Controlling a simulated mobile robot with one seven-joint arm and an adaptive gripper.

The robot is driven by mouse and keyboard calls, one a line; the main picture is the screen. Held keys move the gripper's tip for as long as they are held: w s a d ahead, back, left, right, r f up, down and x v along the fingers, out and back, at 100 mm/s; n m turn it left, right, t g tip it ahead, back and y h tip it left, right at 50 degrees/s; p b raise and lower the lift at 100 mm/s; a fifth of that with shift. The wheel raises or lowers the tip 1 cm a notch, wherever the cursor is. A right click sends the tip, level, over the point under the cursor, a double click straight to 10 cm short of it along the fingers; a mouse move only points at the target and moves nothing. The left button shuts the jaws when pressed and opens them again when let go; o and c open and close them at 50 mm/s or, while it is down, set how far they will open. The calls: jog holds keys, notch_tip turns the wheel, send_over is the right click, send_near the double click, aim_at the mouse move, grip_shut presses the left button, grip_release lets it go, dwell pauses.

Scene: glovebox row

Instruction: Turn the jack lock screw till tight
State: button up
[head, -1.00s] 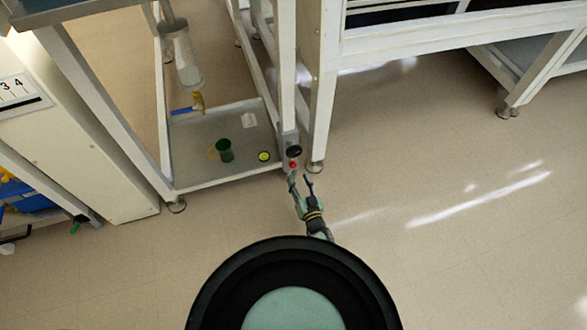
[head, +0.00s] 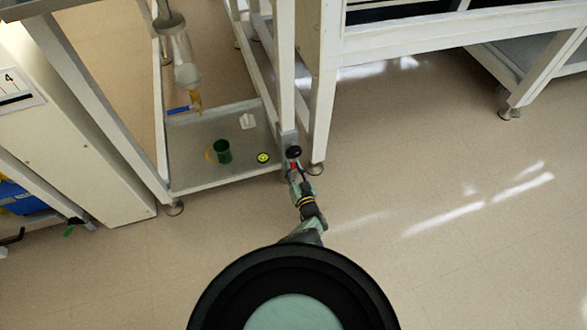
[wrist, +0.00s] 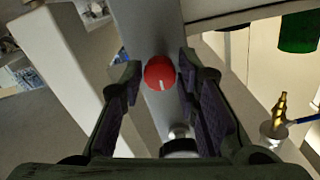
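A round red knob (wrist: 159,73) with a white line on its face sits on a grey upright post (wrist: 150,28). In the head view the red knob (head: 293,166) shows just under a black knob (head: 294,152) at the foot of the frame. A black knob with a silver stem (wrist: 180,140) shows low in the wrist view. No label tells which one is the jack lock screw. My gripper (wrist: 158,80) is open, one finger on each side of the red knob, with visible gaps. In the head view my gripper (head: 298,182) reaches the post and partly hides it.
The frame's low shelf (head: 200,177) holds a green cup (head: 222,151), a yellow-and-black disc (head: 263,158) and a white piece (head: 247,121). A white table leg (head: 323,120) stands close right of the post. Open floor (head: 430,220) lies to the right.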

grip_shut()
